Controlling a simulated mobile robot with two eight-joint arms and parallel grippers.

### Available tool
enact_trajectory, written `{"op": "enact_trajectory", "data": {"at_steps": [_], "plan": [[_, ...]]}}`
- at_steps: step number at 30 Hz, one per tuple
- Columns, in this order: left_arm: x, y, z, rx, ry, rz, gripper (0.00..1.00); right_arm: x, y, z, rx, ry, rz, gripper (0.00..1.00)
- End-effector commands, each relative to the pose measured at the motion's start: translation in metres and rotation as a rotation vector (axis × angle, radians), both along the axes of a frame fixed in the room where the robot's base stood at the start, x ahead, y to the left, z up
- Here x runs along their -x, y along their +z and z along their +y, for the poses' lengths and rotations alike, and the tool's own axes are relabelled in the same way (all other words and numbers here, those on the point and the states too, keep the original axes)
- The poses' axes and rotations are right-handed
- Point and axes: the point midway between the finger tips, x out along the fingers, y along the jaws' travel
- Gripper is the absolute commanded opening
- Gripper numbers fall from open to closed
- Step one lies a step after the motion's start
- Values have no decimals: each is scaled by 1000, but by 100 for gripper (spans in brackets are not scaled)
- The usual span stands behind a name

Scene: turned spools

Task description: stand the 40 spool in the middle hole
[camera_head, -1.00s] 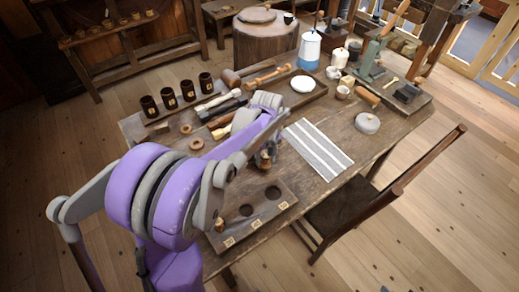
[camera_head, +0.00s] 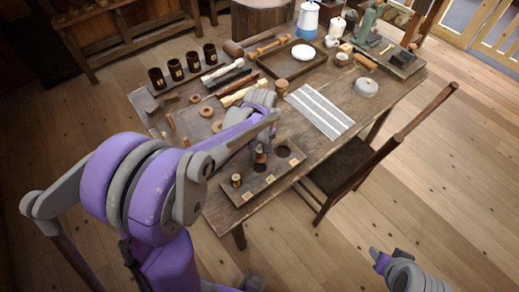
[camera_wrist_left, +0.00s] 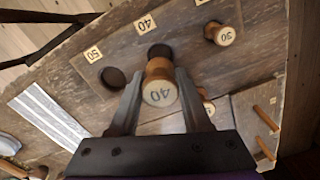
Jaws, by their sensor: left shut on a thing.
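The 40 spool (camera_wrist_left: 158,92) is a turned wooden spool with "40" on its pale top. My left gripper (camera_head: 261,146) is shut on it, with one finger on each side in the left wrist view (camera_wrist_left: 157,100). The spool, also in the head view (camera_head: 260,157), is at the middle hole (camera_wrist_left: 160,50) of the wooden board (camera_head: 238,195). Part of that dark hole shows past its lower end; I cannot tell whether the end is inside. The 30 spool (camera_wrist_left: 221,34) stands by the "30" label. The hole by "50" (camera_wrist_left: 113,78) is empty.
A stout spool (camera_head: 282,86) stands near the tray (camera_head: 318,76). A striped cloth (camera_head: 320,110) lies right of the board. Rings (camera_head: 217,126), tools and dark cups (camera_head: 193,62) lie left and behind. My right arm's end (camera_head: 390,262) shows off the table.

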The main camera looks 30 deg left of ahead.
Motion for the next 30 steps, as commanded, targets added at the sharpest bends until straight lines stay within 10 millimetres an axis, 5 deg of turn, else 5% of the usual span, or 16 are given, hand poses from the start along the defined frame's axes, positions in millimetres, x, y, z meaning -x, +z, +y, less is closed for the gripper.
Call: {"op": "enact_trajectory", "data": {"at_steps": [15, 30], "plan": [[1, -48, 0, 0, 0, 0, 0, 10, -35, 0, 0, 0, 19, 50], [0, -51, 0, 0, 0, 0, 0, 11, -37, 0, 0, 0, 20, 50]]}}
